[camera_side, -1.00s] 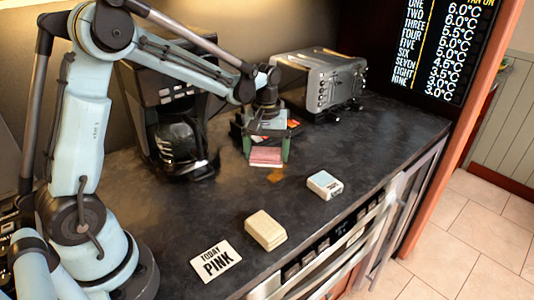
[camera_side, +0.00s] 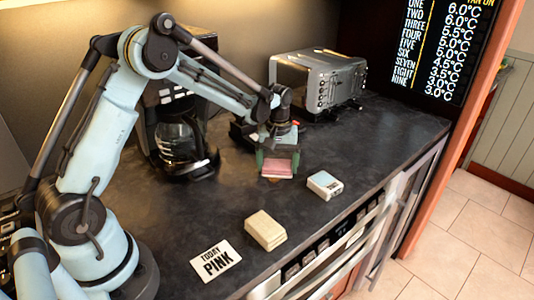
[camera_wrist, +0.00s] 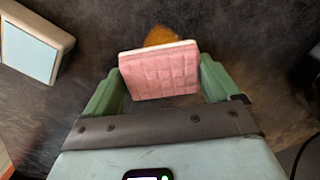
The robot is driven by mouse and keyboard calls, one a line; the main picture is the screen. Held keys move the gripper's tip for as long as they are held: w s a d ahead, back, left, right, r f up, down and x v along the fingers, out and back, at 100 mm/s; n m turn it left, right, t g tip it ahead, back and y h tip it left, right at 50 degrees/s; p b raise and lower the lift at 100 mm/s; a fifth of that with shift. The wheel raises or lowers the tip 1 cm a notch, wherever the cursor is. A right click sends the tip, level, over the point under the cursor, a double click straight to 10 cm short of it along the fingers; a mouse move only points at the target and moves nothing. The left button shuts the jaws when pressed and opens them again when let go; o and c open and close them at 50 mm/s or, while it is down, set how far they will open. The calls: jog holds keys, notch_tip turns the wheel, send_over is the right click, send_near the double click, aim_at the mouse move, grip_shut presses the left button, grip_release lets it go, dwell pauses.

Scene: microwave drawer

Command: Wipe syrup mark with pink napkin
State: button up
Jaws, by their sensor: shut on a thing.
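My gripper (camera_side: 279,165) is shut on the pink napkin (camera_side: 279,171), a folded pad with a quilted face. In the wrist view the pink napkin (camera_wrist: 160,72) sits between the green fingers of my gripper (camera_wrist: 158,82). The syrup mark (camera_wrist: 160,35) is an orange-brown patch on the dark counter, partly hidden behind the napkin's top edge. In the side view only a sliver of the syrup mark (camera_side: 273,180) shows under the napkin. I cannot tell whether the napkin touches the counter.
A white and blue block (camera_side: 325,185) lies right of the napkin. A cream block (camera_side: 265,230) and a "TODAY PINK" card (camera_side: 216,260) lie nearer the front. A coffee maker (camera_side: 180,140) and a toaster (camera_side: 318,85) stand behind. The middle counter is clear.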

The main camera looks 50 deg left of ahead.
aim_at(266, 178)
jog(key=shift+w+f, duration=0.1)
jog(key=shift+w, duration=1.9)
jog(key=shift+s, duration=4.05)
jog(key=shift+w+r, duration=0.1)
jog(key=shift+r, duration=4.05)
